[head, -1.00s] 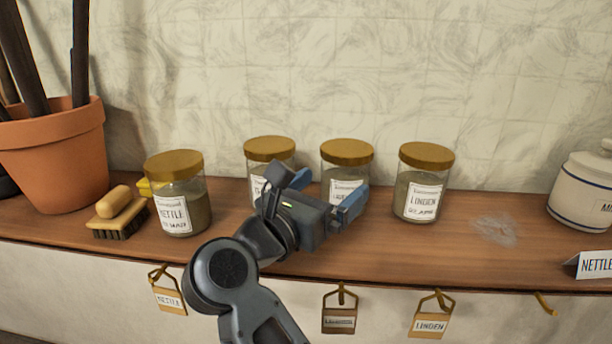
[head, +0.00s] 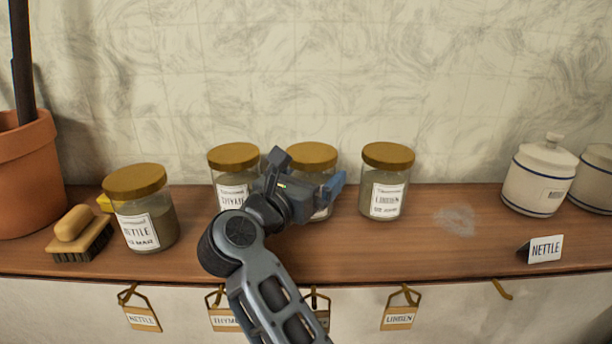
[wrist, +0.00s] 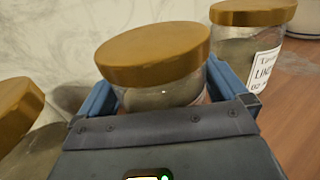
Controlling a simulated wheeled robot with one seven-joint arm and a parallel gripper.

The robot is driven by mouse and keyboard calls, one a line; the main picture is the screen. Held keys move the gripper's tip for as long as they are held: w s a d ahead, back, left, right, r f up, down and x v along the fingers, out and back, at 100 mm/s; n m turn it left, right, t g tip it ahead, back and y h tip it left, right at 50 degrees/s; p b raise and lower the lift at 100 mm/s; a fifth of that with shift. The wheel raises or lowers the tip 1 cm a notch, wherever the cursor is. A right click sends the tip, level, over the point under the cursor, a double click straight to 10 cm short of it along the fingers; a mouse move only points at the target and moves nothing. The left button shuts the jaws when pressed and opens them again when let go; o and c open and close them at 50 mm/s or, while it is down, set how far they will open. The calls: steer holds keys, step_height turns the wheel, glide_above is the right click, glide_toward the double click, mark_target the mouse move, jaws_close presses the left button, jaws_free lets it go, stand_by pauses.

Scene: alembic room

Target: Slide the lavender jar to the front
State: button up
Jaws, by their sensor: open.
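The jar between thyme and linden (head: 312,155) has a gold lid and stands on the wooden shelf. My arm hides most of its label in the head view, so I cannot read it; by its place it seems to be the lavender jar. In the wrist view the jar (wrist: 160,95) stands between the two blue fingers. My gripper (head: 310,184) is open around it, one finger on each side. I cannot tell whether either finger touches the glass.
The thyme jar (head: 232,158) stands close on the left, the linden jar (head: 386,157) on the right. Further left are the nettle jar (head: 136,185), a brush (head: 80,228) and a clay pot (head: 28,175). The right front holds a nettle card (head: 545,249); white crocks (head: 537,178) stand behind.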

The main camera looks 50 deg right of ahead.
steer(key=shift+c, duration=0.4)
steer(key=c, duration=0.8)
steer(key=shift+s+a, duration=0.1)
steer(key=shift+a, duration=0.05)
steer(key=shift+s+a+b, duration=0.65)
steer(key=shift+s+a, duration=0.15)
steer(key=shift+a, duration=0.25)
steer(key=shift+s+a+b, duration=0.7)
steer(key=shift+s+a, duration=0.15)
steer(key=shift+a, duration=0.2)
steer(key=shift+s+a+b, duration=0.65)
steer(key=shift+s+a, duration=0.15)
steer(key=shift+a, duration=0.25)
steer(key=o, duration=0.9)
